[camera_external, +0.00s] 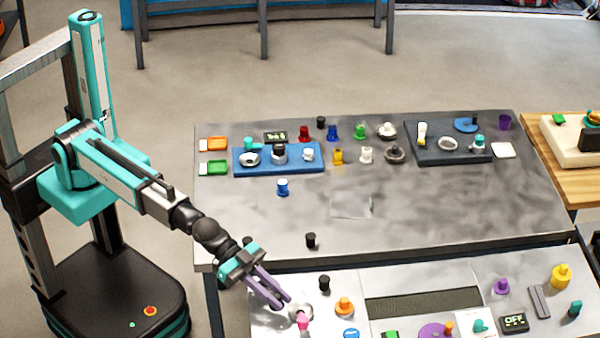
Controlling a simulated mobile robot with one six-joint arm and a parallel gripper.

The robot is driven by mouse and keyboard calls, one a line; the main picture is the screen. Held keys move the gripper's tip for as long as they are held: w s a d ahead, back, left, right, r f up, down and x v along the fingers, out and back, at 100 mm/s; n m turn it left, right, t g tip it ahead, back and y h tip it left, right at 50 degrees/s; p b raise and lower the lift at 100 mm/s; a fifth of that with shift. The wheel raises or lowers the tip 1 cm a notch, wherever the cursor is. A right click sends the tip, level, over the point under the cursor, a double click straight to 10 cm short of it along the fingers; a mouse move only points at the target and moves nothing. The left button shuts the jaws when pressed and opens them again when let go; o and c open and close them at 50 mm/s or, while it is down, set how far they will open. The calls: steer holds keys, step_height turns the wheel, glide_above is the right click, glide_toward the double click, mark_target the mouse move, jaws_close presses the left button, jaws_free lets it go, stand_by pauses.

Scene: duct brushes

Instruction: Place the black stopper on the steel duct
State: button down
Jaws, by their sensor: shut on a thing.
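My gripper (284,302) is low at the left of the front table, its purple-grey fingers closed together. What they hold is too small to make out. Just right of the fingertips is a round steel piece (300,309), which looks like a duct, with a pink piece (302,322) at its front. I cannot tell whether the fingers touch either one. A black stopper (324,283) stands just behind the steel piece. Another black stopper (311,240) stands near the front edge of the grey table, and a third (321,122) stands at its back.
An orange piece (344,306) stands right of the steel piece, with a dark grille (422,300) beyond it. The grey table (470,205) holds a blue tray (236,170) and a dark tray (440,159) with small parts. Its front half is mostly clear.

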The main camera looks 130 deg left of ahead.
steer(key=shift+f, duration=1.65)
steer(key=shift+f, duration=0.2)
steer(key=c, duration=1.6)
jaws_free()
steer(key=shift+c, duration=0.2)
steer(key=shift+r+p, duration=0.2)
steer(key=shift+p, duration=0.1)
steer(key=shift+b+v, duration=0.55)
steer(key=shift+v, duration=3.95)
steer(key=shift+f+b, duration=0.15)
steer(key=shift+b, duration=0.55)
steer(key=shift+b, duration=0.6)
steer(key=b, duration=0.6)
steer(key=shift+s+r, duration=0.3)
steer(key=shift+s, duration=0.05)
